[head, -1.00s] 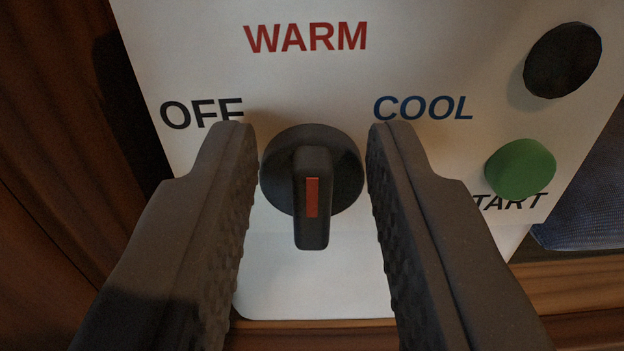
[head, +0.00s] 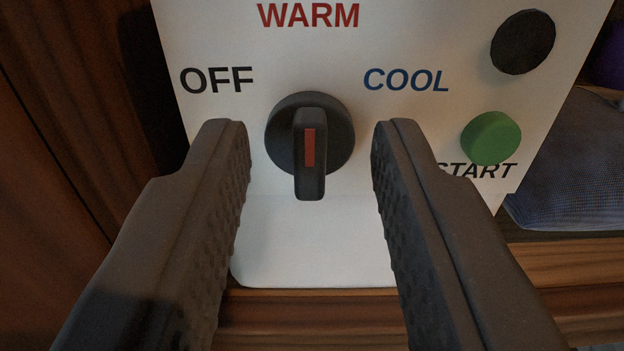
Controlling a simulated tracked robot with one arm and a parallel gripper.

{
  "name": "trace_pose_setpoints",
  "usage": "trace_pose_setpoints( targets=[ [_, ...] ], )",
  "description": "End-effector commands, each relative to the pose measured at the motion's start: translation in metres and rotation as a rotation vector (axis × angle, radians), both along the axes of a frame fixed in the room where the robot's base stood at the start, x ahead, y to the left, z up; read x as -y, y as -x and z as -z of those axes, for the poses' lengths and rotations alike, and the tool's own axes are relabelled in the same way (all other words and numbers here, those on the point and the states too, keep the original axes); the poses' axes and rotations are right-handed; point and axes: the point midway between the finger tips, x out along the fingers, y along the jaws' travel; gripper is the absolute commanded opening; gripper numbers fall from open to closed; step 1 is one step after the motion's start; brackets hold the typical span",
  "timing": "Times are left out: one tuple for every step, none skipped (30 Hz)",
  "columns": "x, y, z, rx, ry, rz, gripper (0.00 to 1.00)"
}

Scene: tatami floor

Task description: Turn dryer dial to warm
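The black dryer dial (head: 288,120) is on the white panel (head: 300,240), in the middle of the head view. Its raised grip bar with a red mark (head: 309,147) stands upright in the picture, in line with the red WARM label (head: 308,15) above. The OFF label (head: 217,80) is at the dial's upper left and the COOL label (head: 405,79) at its upper right. My gripper (head: 310,128) is open, one finger to each side of the dial in the picture, with a visible gap on both sides. It holds nothing.
A green START button (head: 490,138) and a black round knob (head: 523,42) are on the panel's right side. Dark wood (head: 60,120) is at the left and a wooden ledge (head: 310,305) below the panel. Blue-grey cloth (head: 575,165) lies at the right.

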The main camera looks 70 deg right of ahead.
Motion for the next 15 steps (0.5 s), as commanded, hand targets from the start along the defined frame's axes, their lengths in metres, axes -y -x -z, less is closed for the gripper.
trace_pose_setpoints(
  targets=[
    [-0.010,0.002,-0.002,-0.001,0.000,-0.004,0.32],
    [-0.015,0.004,-0.002,0.000,0.000,-0.004,0.32],
    [-0.021,0.007,-0.001,-0.002,-0.001,-0.004,0.32],
    [-0.027,0.009,-0.001,-0.002,-0.003,-0.005,0.32],
    [-0.032,0.011,0.000,-0.004,-0.004,-0.005,0.32],
    [-0.039,0.014,0.000,-0.003,-0.003,-0.006,0.32],
    [-0.044,0.016,-0.001,-0.003,-0.001,-0.005,0.32],
    [-0.048,0.019,-0.001,0.000,-0.001,-0.004,0.32],
    [-0.055,0.021,-0.001,0.000,-0.002,-0.004,0.32],
    [-0.060,0.023,-0.001,0.000,-0.003,-0.004,0.32],
    [-0.065,0.025,-0.001,0.000,-0.004,-0.005,0.32],
    [-0.071,0.027,-0.001,0.001,-0.004,-0.005,0.32],
    [-0.075,0.029,-0.001,0.000,-0.002,-0.005,0.32],
    [-0.080,0.031,-0.001,0.000,-0.001,-0.005,0.32],
    [-0.085,0.034,-0.001,-0.001,-0.001,-0.004,0.32]
  ],
)
